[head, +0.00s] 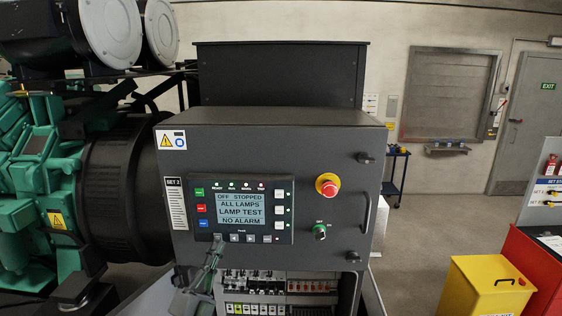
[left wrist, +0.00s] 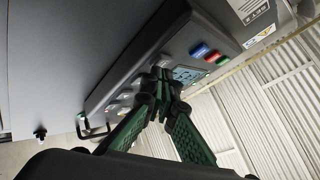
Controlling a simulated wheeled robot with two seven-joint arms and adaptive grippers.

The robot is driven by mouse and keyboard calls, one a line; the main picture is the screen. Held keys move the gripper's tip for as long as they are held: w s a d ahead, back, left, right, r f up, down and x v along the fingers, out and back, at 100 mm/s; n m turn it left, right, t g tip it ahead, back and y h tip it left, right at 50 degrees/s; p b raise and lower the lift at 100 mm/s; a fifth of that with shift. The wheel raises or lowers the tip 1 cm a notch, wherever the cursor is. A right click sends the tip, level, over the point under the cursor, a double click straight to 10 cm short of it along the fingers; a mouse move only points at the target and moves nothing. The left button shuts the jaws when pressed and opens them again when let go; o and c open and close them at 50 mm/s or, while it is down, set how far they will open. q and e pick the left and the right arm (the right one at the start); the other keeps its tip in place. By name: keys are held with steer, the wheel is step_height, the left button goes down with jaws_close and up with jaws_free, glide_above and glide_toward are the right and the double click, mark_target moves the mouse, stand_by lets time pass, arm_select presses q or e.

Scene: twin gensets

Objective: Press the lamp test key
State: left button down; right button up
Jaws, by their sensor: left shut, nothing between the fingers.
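The controller panel (head: 240,180) sits on the dark cabinet door. Its screen (head: 240,209) reads "OFF STOPPED, ALL LAMPS, LAMP TEST, NO ALARM". A row of small lamps above the screen looks lit. A row of small keys (head: 250,239) runs below the screen; their labels are too small to tell which is lamp test. My left gripper (head: 216,243) is shut and empty, its tips at the left end of that row, hiding part of it. In the left wrist view the shut fingertips (left wrist: 160,80) overlap the controller; contact cannot be told. My right gripper is out of view.
A red emergency stop (head: 327,184) and a green-black selector (head: 320,231) sit right of the controller. A door handle (head: 367,213) juts out at the cabinet's right. Open breaker rows (head: 265,285) lie below. A yellow box (head: 490,285) stands at right.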

arm_select(q)
steer(key=shift+s, duration=0.5)
steer(key=s+p, duration=0.1)
steer(key=s, duration=0.5)
steer(key=shift+a, duration=0.15)
stand_by(0.5)
